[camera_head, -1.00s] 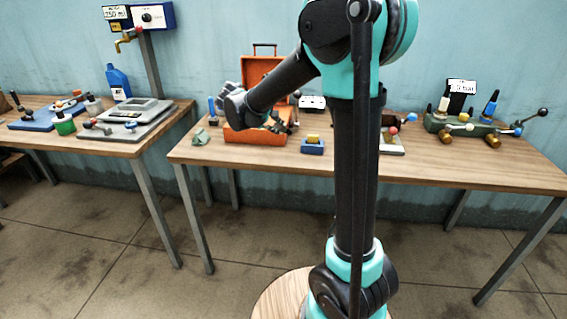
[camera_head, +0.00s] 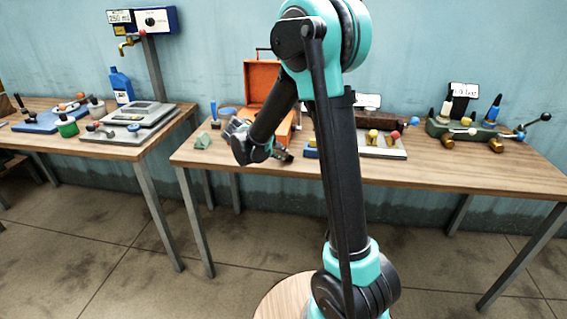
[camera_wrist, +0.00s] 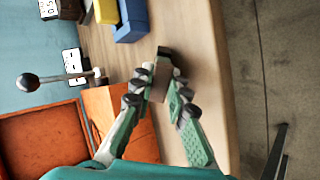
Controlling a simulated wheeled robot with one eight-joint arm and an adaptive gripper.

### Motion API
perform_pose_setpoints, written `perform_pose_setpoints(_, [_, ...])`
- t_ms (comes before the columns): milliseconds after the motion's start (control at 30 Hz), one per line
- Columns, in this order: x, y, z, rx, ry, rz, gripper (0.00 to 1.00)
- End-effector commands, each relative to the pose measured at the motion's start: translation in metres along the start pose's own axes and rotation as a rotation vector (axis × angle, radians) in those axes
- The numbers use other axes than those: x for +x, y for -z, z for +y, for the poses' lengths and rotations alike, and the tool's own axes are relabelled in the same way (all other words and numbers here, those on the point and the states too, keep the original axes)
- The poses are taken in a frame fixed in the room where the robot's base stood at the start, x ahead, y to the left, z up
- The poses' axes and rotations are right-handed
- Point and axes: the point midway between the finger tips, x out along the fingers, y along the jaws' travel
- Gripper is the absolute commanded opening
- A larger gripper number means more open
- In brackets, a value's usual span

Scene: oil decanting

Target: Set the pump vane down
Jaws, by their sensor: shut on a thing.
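My gripper (camera_wrist: 158,82) is shut on a small grey-brown plate, the pump vane (camera_wrist: 159,80), between its fingertips in the wrist view. The bench top shows behind the vane, but I cannot tell whether it touches the wood. In the head view my gripper (camera_head: 283,154) is low over the front part of the middle bench, in front of the open orange toolbox (camera_head: 263,82). The toolbox also shows in the wrist view (camera_wrist: 45,140), to the left of my fingers.
A blue block (camera_wrist: 130,20) with a yellow part (camera_wrist: 105,10) stands near my fingertips. In the head view my arm partly hides the blue block (camera_head: 311,150). A green rack (camera_head: 465,135) stands at the right. The bench (camera_head: 470,173) has bare wood along its front edge.

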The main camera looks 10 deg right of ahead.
Motion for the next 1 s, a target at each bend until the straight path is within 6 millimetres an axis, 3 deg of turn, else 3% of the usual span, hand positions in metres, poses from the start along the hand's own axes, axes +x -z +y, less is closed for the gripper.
perform_pose_setpoints(167, [0.000, 0.000, 0.000, 0.000, 0.000, 0.000, 0.00])
perform_pose_setpoints(200, [0.000, 0.000, 0.000, 0.000, 0.000, 0.000, 0.18])
perform_pose_setpoints(300, [0.000, 0.000, 0.000, 0.000, 0.000, 0.000, 0.29])
perform_pose_setpoints(633, [-0.004, 0.000, 0.000, 0.000, 0.000, 0.001, 0.29])
perform_pose_setpoints(1000, [-0.043, 0.001, 0.000, -0.001, 0.000, 0.002, 0.29])
